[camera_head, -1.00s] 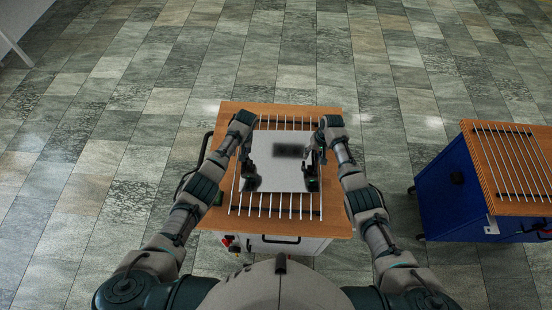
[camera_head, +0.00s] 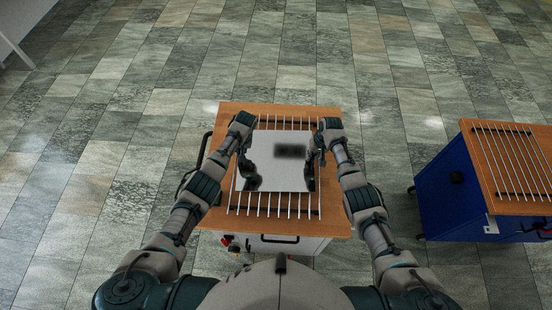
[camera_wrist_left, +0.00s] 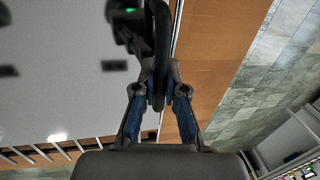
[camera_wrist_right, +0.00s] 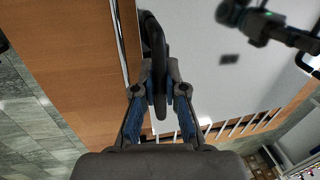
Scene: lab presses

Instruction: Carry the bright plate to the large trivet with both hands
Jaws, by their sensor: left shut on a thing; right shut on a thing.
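The bright plate (camera_head: 277,172) is a light, square sheet with dark handles at its left and right sides. It is over the slatted rack on the wooden top of the near cabinet. My left gripper (camera_head: 246,172) is at its left side, and my right gripper (camera_head: 312,172) is at its right side. In the left wrist view, my left gripper (camera_wrist_left: 160,100) is shut on a dark looped handle (camera_wrist_left: 162,45). In the right wrist view, my right gripper (camera_wrist_right: 160,100) is shut on the other handle (camera_wrist_right: 155,45). I cannot tell whether the plate touches the slats.
The near cabinet's wooden top (camera_head: 335,222) carries the slatted rack (camera_head: 272,208).

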